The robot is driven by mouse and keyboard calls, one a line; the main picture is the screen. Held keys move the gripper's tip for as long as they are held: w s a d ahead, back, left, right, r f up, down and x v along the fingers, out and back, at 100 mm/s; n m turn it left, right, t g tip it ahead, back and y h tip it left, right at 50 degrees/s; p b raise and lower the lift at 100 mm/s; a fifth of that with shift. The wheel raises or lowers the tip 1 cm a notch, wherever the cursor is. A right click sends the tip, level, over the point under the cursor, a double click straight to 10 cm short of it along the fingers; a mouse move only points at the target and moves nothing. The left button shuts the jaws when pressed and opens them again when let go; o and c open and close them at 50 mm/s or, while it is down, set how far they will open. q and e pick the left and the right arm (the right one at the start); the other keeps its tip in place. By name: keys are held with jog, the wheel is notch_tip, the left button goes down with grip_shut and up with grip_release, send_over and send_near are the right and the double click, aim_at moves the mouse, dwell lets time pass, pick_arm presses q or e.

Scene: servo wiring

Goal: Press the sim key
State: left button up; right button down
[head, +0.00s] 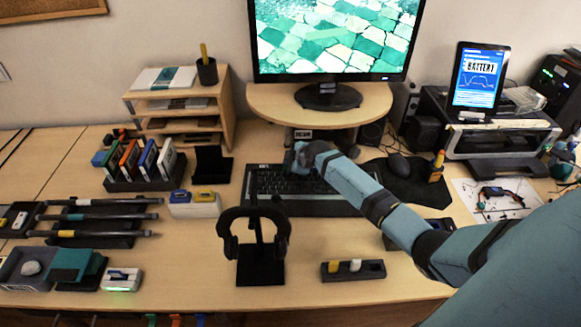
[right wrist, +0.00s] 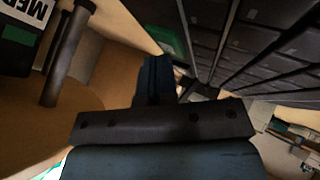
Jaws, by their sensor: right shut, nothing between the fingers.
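The black keyboard (head: 268,186) lies on the desk in front of the monitor stand. My right gripper (head: 298,158) is shut and empty, over the back part of the keyboard in the head view. In the right wrist view my shut fingers (right wrist: 156,75) point toward the keyboard's edge, and dark keys (right wrist: 235,45) fill the upper right. A green key (right wrist: 163,40) shows just beyond the fingertips. I cannot read a label on it, and I cannot tell if the fingers touch it. My arm hides part of the keyboard in the head view. My left gripper is not in view.
The monitor (head: 335,38) stands on a wooden riser (head: 270,100) behind the keyboard. A headphone stand (head: 260,262) is in front of it. A mouse pad (head: 405,185) lies to its right and a block with yellow and blue pieces (head: 195,207) to its left.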

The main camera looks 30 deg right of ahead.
jog(key=shift+r+p, duration=0.7)
jog(key=shift+r, duration=0.1)
notch_tip(320, 180, up, 5)
jog(key=p, duration=0.4)
dwell(0.3)
jog(key=shift+s+f, duration=0.1)
dwell(0.5)
